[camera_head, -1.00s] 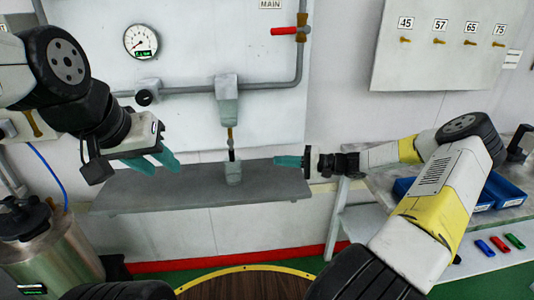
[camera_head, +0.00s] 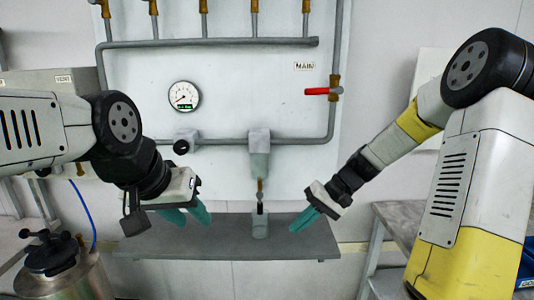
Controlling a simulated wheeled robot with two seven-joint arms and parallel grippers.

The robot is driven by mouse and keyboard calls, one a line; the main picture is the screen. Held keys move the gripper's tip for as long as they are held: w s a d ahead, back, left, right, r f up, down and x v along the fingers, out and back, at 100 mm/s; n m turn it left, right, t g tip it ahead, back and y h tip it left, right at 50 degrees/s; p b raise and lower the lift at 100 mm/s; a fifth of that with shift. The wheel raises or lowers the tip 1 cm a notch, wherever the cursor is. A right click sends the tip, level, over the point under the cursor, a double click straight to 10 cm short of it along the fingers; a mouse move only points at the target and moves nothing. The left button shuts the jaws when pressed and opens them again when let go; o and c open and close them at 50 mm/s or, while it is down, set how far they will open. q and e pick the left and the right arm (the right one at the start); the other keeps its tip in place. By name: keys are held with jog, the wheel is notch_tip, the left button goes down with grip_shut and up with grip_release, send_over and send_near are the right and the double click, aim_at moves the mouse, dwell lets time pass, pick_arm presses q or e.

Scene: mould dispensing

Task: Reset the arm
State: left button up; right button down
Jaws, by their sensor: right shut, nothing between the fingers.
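My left gripper (camera_head: 188,214) has teal fingers that point down and right, left of the dispensing nozzle (camera_head: 260,165). Its two fingers are apart and nothing shows between them. My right gripper (camera_head: 304,220) is right of the nozzle, its teal fingers together and pointing down and left, with nothing held. Both grippers appear above or in front of the grey shelf (camera_head: 170,240). A small grey-green block or cup (camera_head: 260,226) sits on the shelf under the nozzle, apart from both grippers.
A pressure gauge (camera_head: 184,96) and a red-handled valve (camera_head: 318,91) are on the wall panel. A metal tank (camera_head: 75,280) stands at lower left. A grey side table (camera_head: 400,215) and a blue bin (camera_head: 528,262) are at right.

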jog(key=s+d+r+t+h, duration=0.2)
jog(key=s+r+t+h, duration=0.1)
jog(key=s+r, duration=0.4)
jog(key=s+d+r+t+h, duration=0.3)
jog(key=s+r, duration=0.5)
jog(key=s, duration=0.3)
jog(key=shift+r, duration=0.3)
